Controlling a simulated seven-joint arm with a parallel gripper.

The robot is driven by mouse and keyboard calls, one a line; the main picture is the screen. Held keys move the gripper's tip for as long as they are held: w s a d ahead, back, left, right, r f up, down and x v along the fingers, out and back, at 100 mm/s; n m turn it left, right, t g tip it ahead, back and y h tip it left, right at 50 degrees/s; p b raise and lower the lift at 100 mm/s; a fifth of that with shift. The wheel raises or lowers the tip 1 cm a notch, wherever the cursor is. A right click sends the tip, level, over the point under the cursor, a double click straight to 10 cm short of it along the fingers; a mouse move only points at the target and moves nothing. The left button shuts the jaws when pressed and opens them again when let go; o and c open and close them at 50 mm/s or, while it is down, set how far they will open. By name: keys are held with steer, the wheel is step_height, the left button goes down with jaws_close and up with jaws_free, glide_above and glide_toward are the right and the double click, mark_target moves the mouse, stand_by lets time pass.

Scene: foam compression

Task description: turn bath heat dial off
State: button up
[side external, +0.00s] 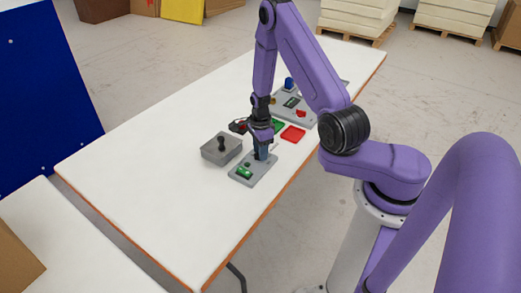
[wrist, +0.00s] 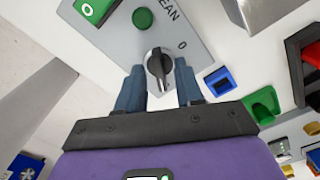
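A black round dial (wrist: 158,64) with a silver pointer sits on a grey panel (wrist: 205,40) in the wrist view. The panel carries a "0" mark right of the dial and partly visible lettering ending in "EAN". My gripper (wrist: 160,76) is open, with one blue fingertip on each side of the dial. I cannot tell whether the fingertips touch it. In the side external view the panel (side external: 240,181) lies near the table's front edge, and my gripper (side external: 261,156) points down at its far end, hiding the dial there.
A green button (wrist: 142,18) and a green switch (wrist: 90,10) are on the same panel. A grey box with a black knob (side external: 221,144) stands close to its left. Red (side external: 293,133) and green trays and another grey panel (side external: 290,115) lie beyond. The table's left part is clear.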

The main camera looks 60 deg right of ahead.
jaws_close()
steer(key=shift+n, duration=0.4)
steer(key=n, duration=0.4)
steer(key=shift+n, duration=0.4)
steer(key=n, duration=1.1)
steer(key=shift+n, duration=0.4)
steer(key=n, duration=0.6)
steer(key=shift+n, duration=0.4)
jaws_free()
